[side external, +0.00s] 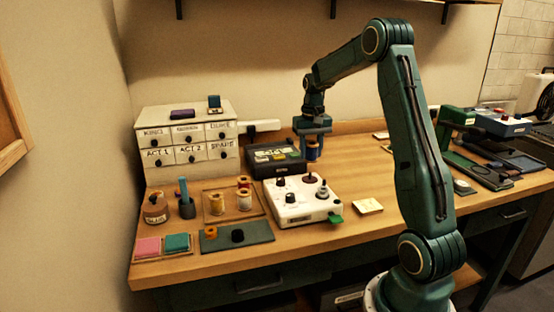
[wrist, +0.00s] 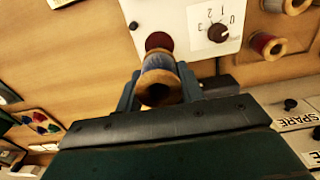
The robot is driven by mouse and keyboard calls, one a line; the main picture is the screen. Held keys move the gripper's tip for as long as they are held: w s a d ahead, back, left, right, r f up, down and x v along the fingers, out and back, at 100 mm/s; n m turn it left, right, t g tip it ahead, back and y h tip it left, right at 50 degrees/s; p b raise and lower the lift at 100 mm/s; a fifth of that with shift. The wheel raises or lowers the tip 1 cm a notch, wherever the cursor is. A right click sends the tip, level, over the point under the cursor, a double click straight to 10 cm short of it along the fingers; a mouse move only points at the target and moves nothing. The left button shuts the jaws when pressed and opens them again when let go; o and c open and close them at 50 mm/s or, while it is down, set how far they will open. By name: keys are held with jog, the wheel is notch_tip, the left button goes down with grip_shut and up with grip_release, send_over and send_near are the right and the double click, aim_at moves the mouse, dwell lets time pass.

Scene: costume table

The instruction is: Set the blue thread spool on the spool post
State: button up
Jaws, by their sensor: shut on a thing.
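The blue thread spool (side external: 312,149) has tan wooden ends. My gripper (side external: 313,140) is shut on it and holds it in the air behind the white control box (side external: 297,208). In the wrist view the spool (wrist: 158,65) sits between the two fingers, its near wooden end facing the camera. On top of the white box is a dark red disc (side external: 309,177) with a small upright, which looks like the spool post. In the wrist view a dark red round part (wrist: 158,41) shows just beyond the spool; its centre is partly hidden.
The white box also bears black knobs and a silver-topped part (side external: 322,190). A black box (side external: 275,160) stands behind it, near my gripper. Left are a wooden tray (side external: 227,214) with several spools and a green mat (side external: 262,232).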

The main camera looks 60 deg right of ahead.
aim_at(310, 173)
jog(key=shift+f, duration=2.75)
jog(key=shift+f, duration=0.6)
jog(key=o, duration=0.7)
notch_tip(310, 173, up, 11)
dwell(1.3)
jog(key=shift+a, duration=0.1)
dwell(0.3)
